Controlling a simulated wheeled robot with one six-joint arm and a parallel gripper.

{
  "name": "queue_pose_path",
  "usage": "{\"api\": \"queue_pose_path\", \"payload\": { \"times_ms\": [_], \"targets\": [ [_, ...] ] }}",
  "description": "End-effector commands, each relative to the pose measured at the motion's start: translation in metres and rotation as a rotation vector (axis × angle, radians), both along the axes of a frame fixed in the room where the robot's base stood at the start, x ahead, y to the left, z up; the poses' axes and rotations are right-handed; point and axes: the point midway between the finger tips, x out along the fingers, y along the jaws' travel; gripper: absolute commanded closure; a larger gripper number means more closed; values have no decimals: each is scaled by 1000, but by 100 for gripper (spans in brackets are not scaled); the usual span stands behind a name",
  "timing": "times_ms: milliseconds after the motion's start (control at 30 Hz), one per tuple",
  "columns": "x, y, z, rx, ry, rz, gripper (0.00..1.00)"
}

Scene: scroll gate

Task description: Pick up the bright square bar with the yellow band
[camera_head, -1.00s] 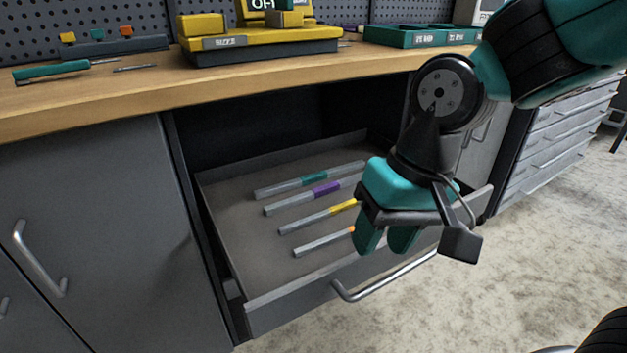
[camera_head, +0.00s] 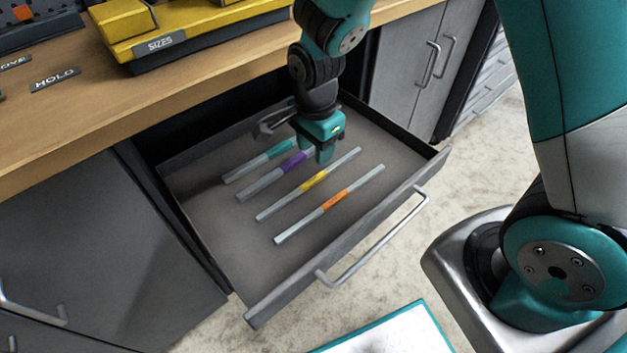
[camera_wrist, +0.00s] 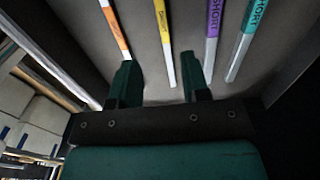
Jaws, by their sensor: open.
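The bar with the yellow band (camera_head: 313,181) lies in the open drawer, between the purple-banded and orange-banded bars. It also shows in the wrist view (camera_wrist: 163,40), pointing down between my two fingers. My gripper (camera_head: 324,156) is over the drawer, near the far right ends of the purple and yellow bars. In the wrist view my gripper (camera_wrist: 158,80) is open, with nothing between the pads. I cannot tell the exact height above the drawer floor.
The orange-banded bar (camera_head: 334,202), purple-banded bar (camera_head: 292,163) and teal-banded bar (camera_head: 281,149) lie roughly parallel beside it. The drawer's front wall (camera_head: 352,240) and handle (camera_head: 376,245) are at the near side. The wooden worktop (camera_head: 75,105) overhangs the drawer's back.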

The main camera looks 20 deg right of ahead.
Motion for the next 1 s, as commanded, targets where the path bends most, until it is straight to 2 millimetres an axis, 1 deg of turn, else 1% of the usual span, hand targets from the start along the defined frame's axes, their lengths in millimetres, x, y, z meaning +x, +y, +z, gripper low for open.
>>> {"api": "queue_pose_path", "payload": {
  "times_ms": [33,100,200,367,600,733,967,1000],
  "targets": [
    [-1,0,-14,-1,4,1,57],
    [0,0,-25,-1,2,1,57],
    [0,0,-35,0,1,0,57],
    [0,-1,-44,1,1,-1,57],
    [3,1,-81,0,2,-3,57],
    [4,1,-90,1,-1,-3,57],
    [4,1,-90,2,-2,-3,57],
    [4,1,-90,1,-1,-3,67]
  ]
}}
